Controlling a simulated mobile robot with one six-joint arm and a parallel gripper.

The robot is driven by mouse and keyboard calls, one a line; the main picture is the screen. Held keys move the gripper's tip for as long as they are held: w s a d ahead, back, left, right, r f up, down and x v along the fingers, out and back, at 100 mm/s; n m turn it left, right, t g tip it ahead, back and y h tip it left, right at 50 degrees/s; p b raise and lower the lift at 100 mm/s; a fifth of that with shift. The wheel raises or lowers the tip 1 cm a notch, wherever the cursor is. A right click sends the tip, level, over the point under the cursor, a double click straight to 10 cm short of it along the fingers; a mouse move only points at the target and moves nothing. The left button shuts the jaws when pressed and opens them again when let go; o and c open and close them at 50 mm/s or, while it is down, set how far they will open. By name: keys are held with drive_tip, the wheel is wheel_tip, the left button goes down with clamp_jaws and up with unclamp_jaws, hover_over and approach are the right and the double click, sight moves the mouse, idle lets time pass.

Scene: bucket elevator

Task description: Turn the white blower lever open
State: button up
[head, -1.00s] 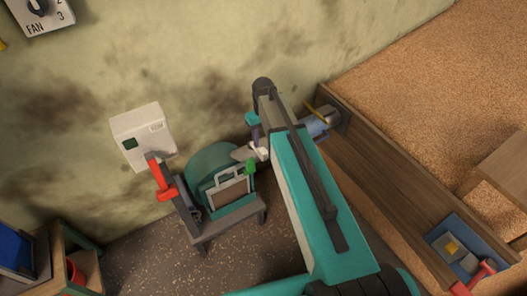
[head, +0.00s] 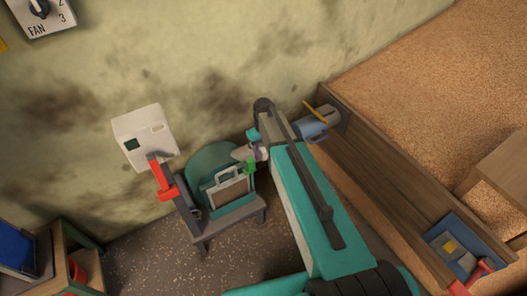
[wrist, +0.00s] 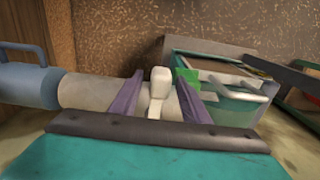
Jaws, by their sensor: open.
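The white blower lever (wrist: 158,88) stands upright in the wrist view, between the two purple fingers of my gripper (wrist: 160,80). The fingers are open, one on each side, with a visible gap to the lever; I cannot tell whether either touches it. Behind the lever a pale grey duct (wrist: 88,92) runs left to a blue-grey cylinder with a handle (wrist: 28,82). In the head view my gripper (head: 254,143) is at the right of the teal blower housing (head: 205,160), and my arm hides much of the lever and duct.
A white box (head: 140,125) with a red-handled lever (head: 165,185) is left of the blower. The blue-grey cylinder (head: 312,127) sits against the wooden trough wall (head: 375,185). A tray with tools (head: 450,232) lies at the right. Speckled floor is open at lower left.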

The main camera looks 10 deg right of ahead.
clamp_jaws()
